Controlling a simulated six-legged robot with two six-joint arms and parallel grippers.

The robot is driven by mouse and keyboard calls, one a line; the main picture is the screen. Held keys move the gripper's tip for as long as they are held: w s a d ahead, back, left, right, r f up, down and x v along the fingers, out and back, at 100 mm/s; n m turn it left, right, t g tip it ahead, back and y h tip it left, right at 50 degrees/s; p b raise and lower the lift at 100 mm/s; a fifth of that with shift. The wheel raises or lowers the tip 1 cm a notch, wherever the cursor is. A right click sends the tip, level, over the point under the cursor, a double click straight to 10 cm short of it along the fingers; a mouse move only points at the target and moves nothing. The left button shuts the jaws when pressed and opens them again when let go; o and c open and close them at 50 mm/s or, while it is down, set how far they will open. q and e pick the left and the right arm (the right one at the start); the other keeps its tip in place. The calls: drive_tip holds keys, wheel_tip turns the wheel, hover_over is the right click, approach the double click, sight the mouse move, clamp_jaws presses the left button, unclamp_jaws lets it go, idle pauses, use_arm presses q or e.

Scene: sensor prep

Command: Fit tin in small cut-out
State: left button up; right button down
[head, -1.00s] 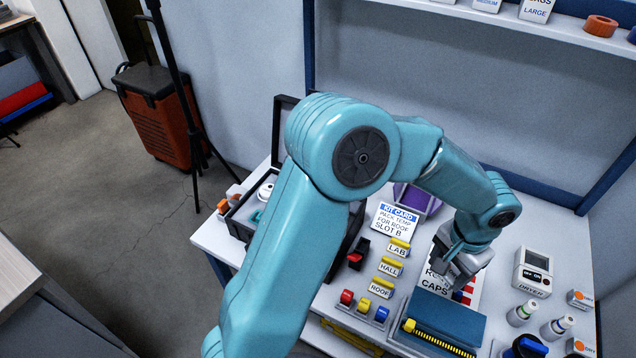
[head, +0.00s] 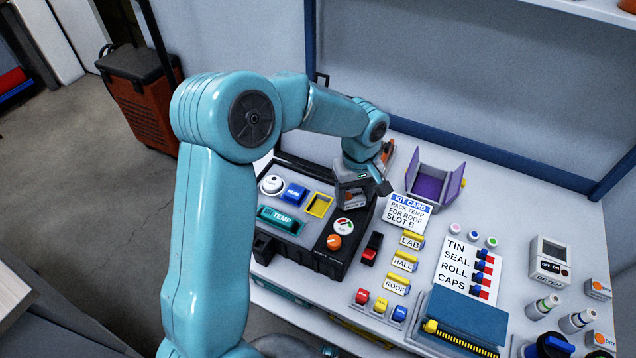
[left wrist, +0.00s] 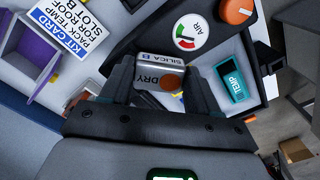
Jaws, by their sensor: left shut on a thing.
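My left gripper (head: 356,192) is shut on a silver tin (left wrist: 158,76) marked SILICA B and DRY, with an orange spot. It holds the tin at the right part of the black case (head: 345,262); whether the tin touches the case is not clear. In the head view the fingers mostly hide the tin. A small yellow-edged cut-out (head: 319,205) lies to the left of the gripper in the case and looks empty. In the left wrist view the tin and fingers hide most of the area beneath. My right gripper is not in view.
The case also holds a teal TEMP sensor (head: 279,218), a blue block (head: 294,194), a white round piece (head: 272,184), a gauge (head: 344,226) and an orange knob (head: 334,242). The kit card (head: 408,213) and purple open box (head: 432,184) stand to the right.

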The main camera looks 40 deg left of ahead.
use_arm(q)
drive_tip(key=shift+s+a+f+n+b, duration=0.2)
drive_tip(key=shift+a+f+n+b, duration=0.35)
drive_tip(key=shift+a+f+n, duration=0.75)
drive_tip(key=shift+s+a+f+n+b, duration=0.25)
drive_tip(key=shift+a+f+n+b, duration=0.45)
drive_tip(key=shift+a+n, duration=1.1)
drive_tip(key=shift+s+a+f+n+b, duration=0.2)
drive_tip(key=shift+a+f+n+b, duration=0.2)
drive_tip(key=shift+a+f+n, duration=1.1)
drive_tip(key=shift+d+f+b, duration=0.2)
drive_tip(key=shift+f+b, duration=0.85)
drive_tip(key=shift+b, duration=0.8)
idle(0.6)
drive_tip(key=o, duration=1.3)
drive_tip(key=shift+r, duration=0.1)
